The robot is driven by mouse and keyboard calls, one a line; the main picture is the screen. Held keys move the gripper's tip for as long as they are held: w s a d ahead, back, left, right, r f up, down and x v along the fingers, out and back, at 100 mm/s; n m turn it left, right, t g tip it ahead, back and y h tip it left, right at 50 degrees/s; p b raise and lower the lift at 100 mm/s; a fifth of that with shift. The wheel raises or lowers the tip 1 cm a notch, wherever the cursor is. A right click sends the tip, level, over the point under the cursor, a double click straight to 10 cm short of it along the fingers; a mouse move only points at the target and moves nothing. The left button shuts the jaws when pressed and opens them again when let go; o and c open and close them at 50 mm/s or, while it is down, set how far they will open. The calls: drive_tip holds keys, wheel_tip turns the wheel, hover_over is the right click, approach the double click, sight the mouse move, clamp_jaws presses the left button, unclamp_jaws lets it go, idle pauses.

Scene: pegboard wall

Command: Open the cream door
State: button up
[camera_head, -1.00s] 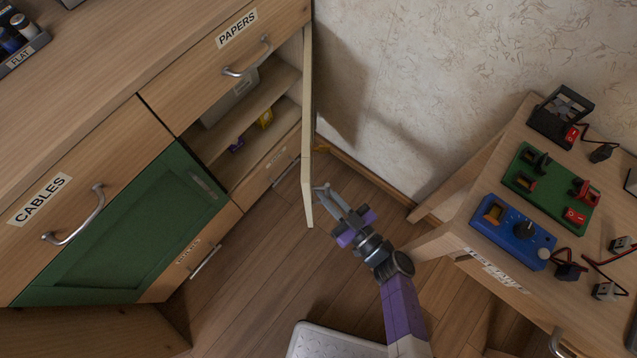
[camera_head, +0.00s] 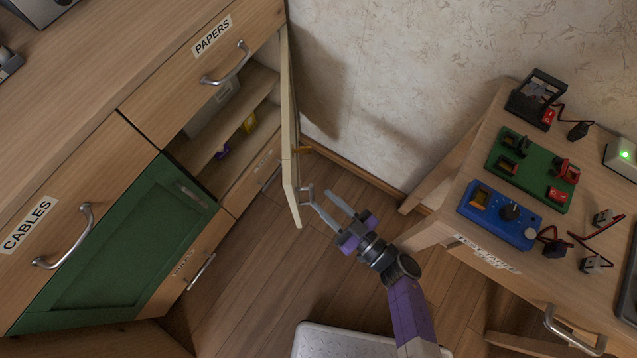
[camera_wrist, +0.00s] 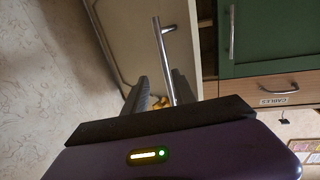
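The cream door (camera_head: 289,120) stands swung out from the cabinet, nearly edge-on in the head view, with the shelves behind it exposed. Its metal bar handle (camera_head: 307,191) is near the door's free lower end. In the wrist view the door (camera_wrist: 125,35) fills the upper middle, and the handle (camera_wrist: 162,55) runs down to between my finger tips. My gripper (camera_head: 328,205) is open, just right of the door at the handle. The fingers (camera_wrist: 158,95) are apart, with a gap around the handle; contact is not clear.
The green door (camera_head: 115,245) beside the open compartment is shut. The PAPERS drawer (camera_head: 205,65) is above. A table (camera_head: 440,235) with electrical boxes stands to the right.

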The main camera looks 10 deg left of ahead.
drive_tip(key=shift+v, duration=2.05)
